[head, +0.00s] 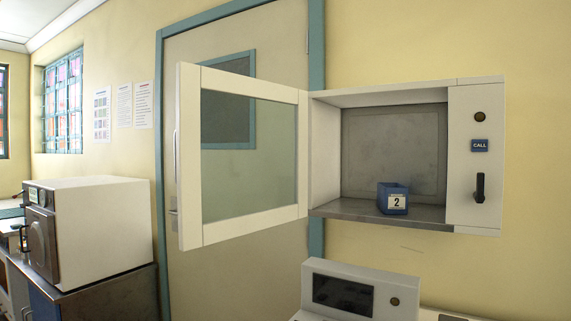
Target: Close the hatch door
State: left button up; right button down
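The hatch door (302,200) is a white frame with a glass pane. It stands wide open, swung out to the left from its hinge side at the left edge of the hatch cabinet (473,215). A slim vertical handle (175,160) shows at the door's far left edge. Inside the open cabinet a blue container (392,199) with a label reading 2 sits on the grey floor. Neither of my grippers is in the head view.
A white device with a dark screen (343,294) stands below the cabinet. At left, a boxy white appliance (100,225) sits on a dark counter (125,285). A blue-framed room door (275,45) is behind the hatch door. The air in front of the hatch looks clear.

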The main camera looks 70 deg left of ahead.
aim_at(191, 79)
jog(key=k+j, duration=0.15)
jog(key=j, duration=0.25)
jog(key=k+j, duration=0.2)
jog(key=j, duration=0.15)
jog(key=k+j+u, duration=0.1)
jog(key=j, duration=0.3)
jog(key=k+j, duration=0.2)
jog(key=j, duration=0.2)
jog(key=j+u, duration=0.15)
jog(key=j, duration=1.65)
